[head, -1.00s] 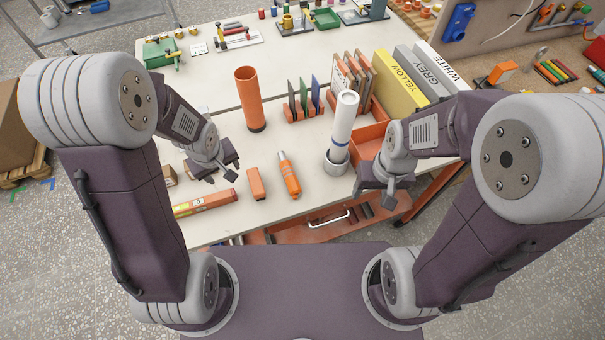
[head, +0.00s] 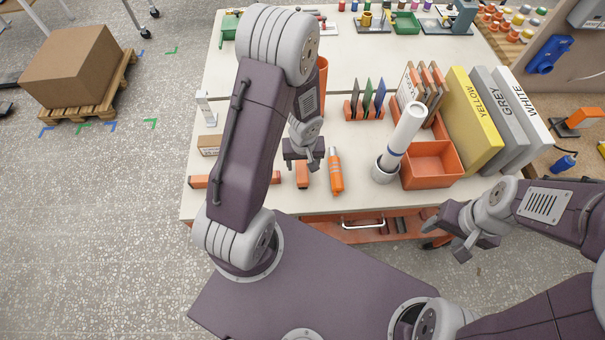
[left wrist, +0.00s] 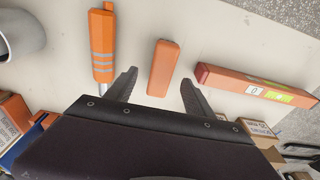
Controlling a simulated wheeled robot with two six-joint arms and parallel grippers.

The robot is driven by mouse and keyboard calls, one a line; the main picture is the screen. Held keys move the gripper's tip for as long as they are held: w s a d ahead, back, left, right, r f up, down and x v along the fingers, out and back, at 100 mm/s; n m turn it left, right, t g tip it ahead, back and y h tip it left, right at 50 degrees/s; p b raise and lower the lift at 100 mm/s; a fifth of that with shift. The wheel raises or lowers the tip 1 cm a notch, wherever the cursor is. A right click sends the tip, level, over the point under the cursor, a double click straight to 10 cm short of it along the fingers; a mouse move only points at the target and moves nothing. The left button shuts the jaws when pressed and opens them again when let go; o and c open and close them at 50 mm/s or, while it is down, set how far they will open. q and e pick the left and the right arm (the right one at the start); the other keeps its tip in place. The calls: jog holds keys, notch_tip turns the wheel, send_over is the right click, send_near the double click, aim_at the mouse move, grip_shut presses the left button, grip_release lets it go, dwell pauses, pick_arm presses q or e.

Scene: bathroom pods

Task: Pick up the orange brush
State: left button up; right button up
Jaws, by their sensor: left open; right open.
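An orange rounded block (head: 302,177) lies on the white table, below my left gripper in the head view. In the left wrist view the block (left wrist: 163,68) lies between and beyond the fingertips. To its right in the head view lies a slim orange tool with grey bands (head: 336,172); the left wrist view shows this tool (left wrist: 102,45) left of the fingers. I cannot tell for certain which one is the brush. My left gripper (head: 302,164) is open and empty. My right gripper (head: 450,236) is open and empty, in front of the table's front edge.
A white cylinder in a grey holder (head: 402,145) and an orange bin (head: 432,166) stand right of the tool. A long orange box (left wrist: 250,87) lies right of the block in the wrist view. Upright folders (head: 472,125) stand at the right.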

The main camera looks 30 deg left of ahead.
aim_at(302, 169)
pick_arm(q)
jog(key=f+b, duration=0.2)
jog(key=f, duration=0.1)
jog(key=f+b, duration=0.1)
jog(key=f, duration=0.1)
jog(key=shift+w+a+f, duration=0.1)
jog(key=shift+w+a, duration=0.2)
jog(key=shift+a, duration=0.05)
jog(key=shift+w, duration=0.1)
grip_shut()
notch_tip(302, 169, up, 5)
jog(key=p, duration=0.4)
jog(key=d+r+b, duration=0.1)
jog(key=d+r, duration=0.5)
jog(key=d, duration=0.5)
jog(key=shift+d, duration=0.35)
jog(key=shift+r, duration=0.1)
